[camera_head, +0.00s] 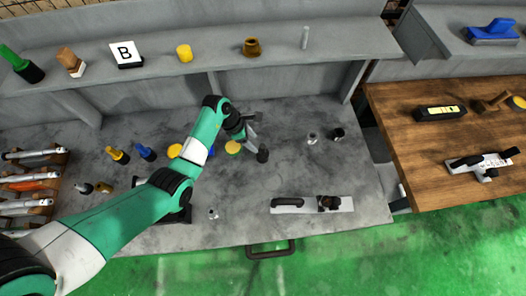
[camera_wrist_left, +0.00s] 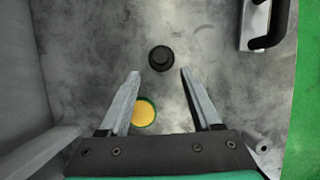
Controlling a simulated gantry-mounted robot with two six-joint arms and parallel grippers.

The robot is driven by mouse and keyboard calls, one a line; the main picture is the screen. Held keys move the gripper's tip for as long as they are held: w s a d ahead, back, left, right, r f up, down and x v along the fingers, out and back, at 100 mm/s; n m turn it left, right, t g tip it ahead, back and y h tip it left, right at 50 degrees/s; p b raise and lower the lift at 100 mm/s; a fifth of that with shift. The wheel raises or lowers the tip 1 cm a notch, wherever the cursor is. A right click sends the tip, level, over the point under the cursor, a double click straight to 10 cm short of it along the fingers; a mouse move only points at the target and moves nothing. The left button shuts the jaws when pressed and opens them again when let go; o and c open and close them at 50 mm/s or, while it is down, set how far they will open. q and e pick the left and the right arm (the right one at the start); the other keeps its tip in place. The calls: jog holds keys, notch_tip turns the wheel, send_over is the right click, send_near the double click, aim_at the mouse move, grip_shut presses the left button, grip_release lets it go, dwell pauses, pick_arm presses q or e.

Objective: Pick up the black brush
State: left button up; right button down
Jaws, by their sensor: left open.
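A small black round object (camera_head: 262,155), which looks like the black brush, stands on the grey workbench. The left wrist view shows it from above as a black disc (camera_wrist_left: 161,58) with a raised round middle; I cannot make out bristles. My left gripper (camera_head: 251,133) is over the bench close to it. In the left wrist view the two fingers of the left gripper (camera_wrist_left: 160,75) are wide apart and empty, and the black object appears just beyond their tips, centred between them. The right gripper is not in view.
A yellow disc with a green rim (camera_head: 233,148) lies close to the left gripper. Small cylinders (camera_head: 338,133) and a grey bar with a black handle (camera_head: 312,204) lie to the right. A shelf (camera_head: 215,52) with several items runs behind. A wooden table (camera_head: 440,150) stands at right.

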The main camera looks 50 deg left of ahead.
aim_at(262, 149)
pick_arm(q)
jog(key=x, duration=0.3)
jog(key=shift+w+b, duration=0.1)
jog(key=shift+b, duration=0.3)
jog(key=b+x, duration=0.1)
jog(key=x, duration=0.1)
jog(key=b+x, duration=0.1)
jog(key=x, duration=0.2)
jog(key=shift+d+b, duration=0.25)
jog(key=shift+b, duration=0.15)
grip_shut()
